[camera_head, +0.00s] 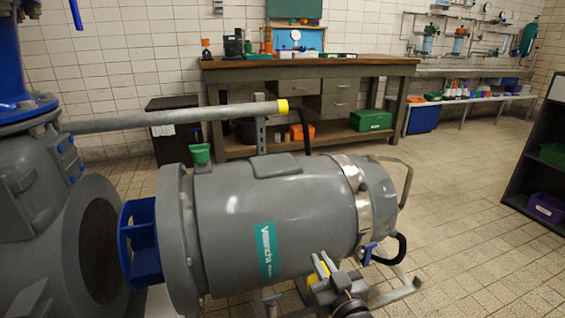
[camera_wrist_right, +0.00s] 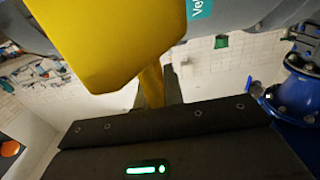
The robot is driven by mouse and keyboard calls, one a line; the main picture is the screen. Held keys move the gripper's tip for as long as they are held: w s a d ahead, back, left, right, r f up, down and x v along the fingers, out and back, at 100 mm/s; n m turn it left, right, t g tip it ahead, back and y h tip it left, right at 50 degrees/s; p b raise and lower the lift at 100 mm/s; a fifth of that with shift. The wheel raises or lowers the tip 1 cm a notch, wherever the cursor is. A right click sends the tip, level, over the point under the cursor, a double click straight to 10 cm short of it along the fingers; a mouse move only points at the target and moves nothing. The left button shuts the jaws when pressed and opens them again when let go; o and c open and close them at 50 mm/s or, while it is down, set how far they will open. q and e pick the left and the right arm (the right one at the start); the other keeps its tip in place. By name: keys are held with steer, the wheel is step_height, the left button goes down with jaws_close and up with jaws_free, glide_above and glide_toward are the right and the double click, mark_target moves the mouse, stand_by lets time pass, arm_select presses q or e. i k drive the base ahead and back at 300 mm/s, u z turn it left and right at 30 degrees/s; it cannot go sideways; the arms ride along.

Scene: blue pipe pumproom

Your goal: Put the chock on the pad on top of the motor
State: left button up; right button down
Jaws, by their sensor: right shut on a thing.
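The motor (camera_head: 275,225) is a large grey cylinder with a teal label, lying in the middle of the head view. The pad (camera_head: 277,166) is a low grey raised plate on its top, with nothing on it. My right gripper (camera_head: 328,272) is low in front of the motor's right half, below the pad. It is shut on the chock, a yellow block (camera_head: 318,271) that shows only as a small piece there. In the right wrist view the yellow chock (camera_wrist_right: 105,40) is large and hides the fingertips; the motor (camera_wrist_right: 245,15) is behind it. My left gripper is out of view.
A grey pipe (camera_head: 180,117) with a yellow end runs behind the motor at the upper left. A green cup-shaped fitting (camera_head: 200,153) stands near the pad's left. A curved grey handle (camera_head: 407,180) rises at the motor's right end.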

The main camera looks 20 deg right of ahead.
mark_target(274, 161)
steer(key=z, duration=1.45)
steer(key=k, duration=1)
steer(key=u, duration=1.5)
steer(key=i, duration=1)
